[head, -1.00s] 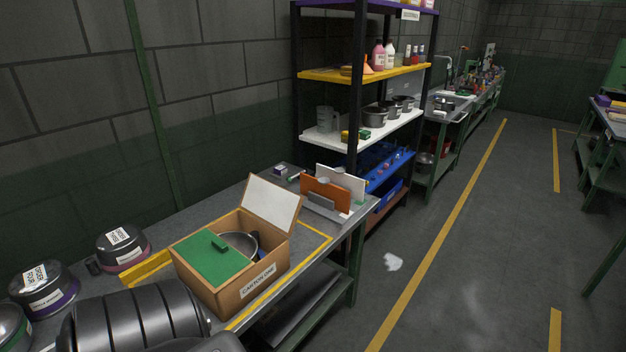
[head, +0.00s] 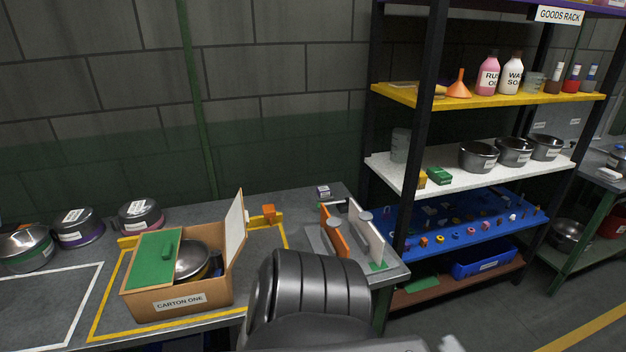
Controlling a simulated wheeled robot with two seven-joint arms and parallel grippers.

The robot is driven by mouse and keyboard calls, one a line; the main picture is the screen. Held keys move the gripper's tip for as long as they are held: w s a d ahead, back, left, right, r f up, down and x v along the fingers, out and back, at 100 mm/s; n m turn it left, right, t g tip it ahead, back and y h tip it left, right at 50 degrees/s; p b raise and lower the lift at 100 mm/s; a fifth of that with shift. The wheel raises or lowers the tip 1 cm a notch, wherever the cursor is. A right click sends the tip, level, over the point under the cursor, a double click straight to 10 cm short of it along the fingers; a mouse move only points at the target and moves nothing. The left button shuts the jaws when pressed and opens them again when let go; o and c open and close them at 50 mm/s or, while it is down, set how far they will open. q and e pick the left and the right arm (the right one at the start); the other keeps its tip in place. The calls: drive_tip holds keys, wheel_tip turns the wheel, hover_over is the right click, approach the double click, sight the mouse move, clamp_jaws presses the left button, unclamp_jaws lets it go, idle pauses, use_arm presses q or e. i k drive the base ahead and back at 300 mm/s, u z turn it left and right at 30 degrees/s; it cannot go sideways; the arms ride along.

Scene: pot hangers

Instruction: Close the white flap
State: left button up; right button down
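The white flap (head: 235,230) stands up, tilted a little outward, on the right side of a brown carton labelled CARTON ONE (head: 180,304). The carton sits inside a yellow outline on the grey table. Its green flap (head: 155,259) lies flat over the left part of the opening. A metal pot (head: 193,262) shows inside the open right part. A dark ribbed arm link of mine rises at the bottom middle, right of the carton and in front of the table edge. Neither gripper is in view.
Several lidded pots (head: 78,228) stand at the table's back left. An orange panel and a white panel (head: 366,232) stand on a grey base at the right end. A goods rack (head: 480,94) with bottles, pots and small parts stands right of the table.

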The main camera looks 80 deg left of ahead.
sight(237, 220)
drive_tip(key=z, duration=0.05)
drive_tip(key=i, duration=0.1)
drive_tip(key=u, duration=3.05)
